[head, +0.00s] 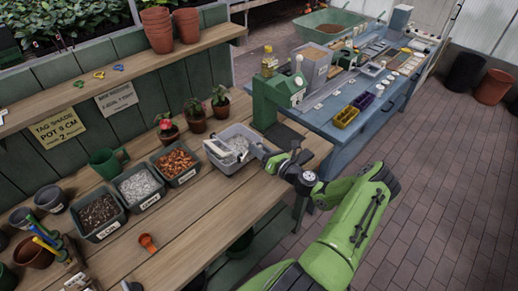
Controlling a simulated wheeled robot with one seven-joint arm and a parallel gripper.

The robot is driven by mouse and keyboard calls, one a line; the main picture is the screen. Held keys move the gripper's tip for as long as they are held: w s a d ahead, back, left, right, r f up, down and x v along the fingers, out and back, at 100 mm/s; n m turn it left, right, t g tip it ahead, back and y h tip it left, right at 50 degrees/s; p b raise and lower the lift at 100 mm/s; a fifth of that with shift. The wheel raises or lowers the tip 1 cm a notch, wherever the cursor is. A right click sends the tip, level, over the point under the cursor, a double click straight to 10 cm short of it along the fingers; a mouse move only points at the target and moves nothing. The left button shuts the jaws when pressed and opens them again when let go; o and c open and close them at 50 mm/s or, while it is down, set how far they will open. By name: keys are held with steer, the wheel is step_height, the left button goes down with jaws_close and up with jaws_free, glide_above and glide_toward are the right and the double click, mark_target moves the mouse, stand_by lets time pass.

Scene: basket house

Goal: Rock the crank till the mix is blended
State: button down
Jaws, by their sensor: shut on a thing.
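A light grey tub (220,162) stands on the wooden bench, with pale mix (237,145) visible inside. A small white panel lies over its left part. The crank (259,151) seems to be the grey piece at the tub's right end; my gripper hides part of it. My gripper (275,160) comes in from the right at the end of my green arm, beside the tub, and is shut on what looks like the crank's handle. The exact grip is too small to make out. How evenly the mix is blended cannot be told.
A green machine (277,98) stands close behind my gripper. Bins of soil (100,214), white grains (140,185) and reddish chips (175,163) line the bench to the left.

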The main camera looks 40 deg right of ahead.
steer(key=shift+s+d+f, duration=0.15)
steer(key=shift+f, duration=0.25)
steer(key=c, duration=0.9)
jaws_free()
steer(key=shift+o, duration=0.4)
steer(key=shift+r, duration=0.1)
steer(key=shift+r, duration=0.1)
steer(key=s+d+b, duration=0.1)
steer(key=s, duration=1.4)
steer(key=shift+s, duration=0.3)
steer(key=shift+d, duration=0.1)
steer(key=shift+c, duration=0.3)
